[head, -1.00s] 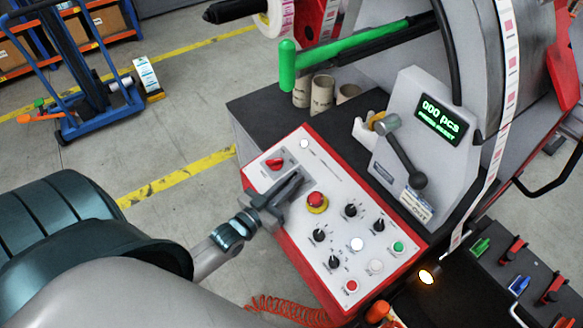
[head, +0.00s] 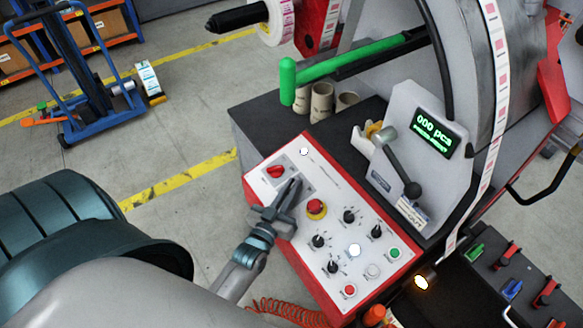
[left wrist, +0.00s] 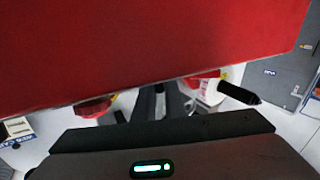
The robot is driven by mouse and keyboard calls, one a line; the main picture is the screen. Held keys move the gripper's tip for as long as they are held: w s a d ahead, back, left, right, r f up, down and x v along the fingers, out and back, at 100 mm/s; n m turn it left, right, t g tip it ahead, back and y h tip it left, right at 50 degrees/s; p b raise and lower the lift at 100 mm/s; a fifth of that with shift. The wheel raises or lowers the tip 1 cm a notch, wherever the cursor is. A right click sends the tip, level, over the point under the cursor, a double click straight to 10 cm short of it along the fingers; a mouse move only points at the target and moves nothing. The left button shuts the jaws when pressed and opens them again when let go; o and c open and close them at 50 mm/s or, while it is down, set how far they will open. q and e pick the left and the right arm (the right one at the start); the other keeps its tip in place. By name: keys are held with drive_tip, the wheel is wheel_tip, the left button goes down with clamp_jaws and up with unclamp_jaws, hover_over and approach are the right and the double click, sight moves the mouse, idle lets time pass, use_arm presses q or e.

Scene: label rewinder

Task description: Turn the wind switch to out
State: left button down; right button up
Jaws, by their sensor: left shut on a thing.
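The control panel (head: 335,215) is a white sloped face with a red rim, in the middle of the head view. My left gripper (head: 293,186) is at its upper left, over a grey plate (head: 305,189). It is shut on a small switch there; the fingers hide the switch, so I cannot read its position or label. A red rotary knob (head: 276,171) sits just up and left of the fingers, and a red mushroom button (head: 317,207) to their lower right. In the left wrist view the fingers (left wrist: 160,103) show partly below a large red surface. My right gripper is out of view.
Several black knobs (head: 349,216) and a green button (head: 394,253) fill the panel's lower right. A lever (head: 403,165) and counter display (head: 434,133) stand behind. A green-handled bar (head: 350,61) crosses above. Floor is open at the left.

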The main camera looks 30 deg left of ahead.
use_arm(q)
drive_tip(key=c, duration=1.8)
unclamp_jaws()
drive_tip(key=shift+s, duration=0.45)
drive_tip(key=shift+s+d+b, duration=0.35)
drive_tip(key=shift+s+b, duration=0.65)
drive_tip(key=shift+s, duration=1.75)
drive_tip(key=shift+s+d+b, duration=0.4)
drive_tip(key=shift+s+b, duration=0.55)
drive_tip(key=shift+s, duration=1.75)
drive_tip(key=shift+s+d+b, duration=0.35)
drive_tip(key=shift+s+b, duration=0.65)
drive_tip(key=shift+s, duration=1.75)
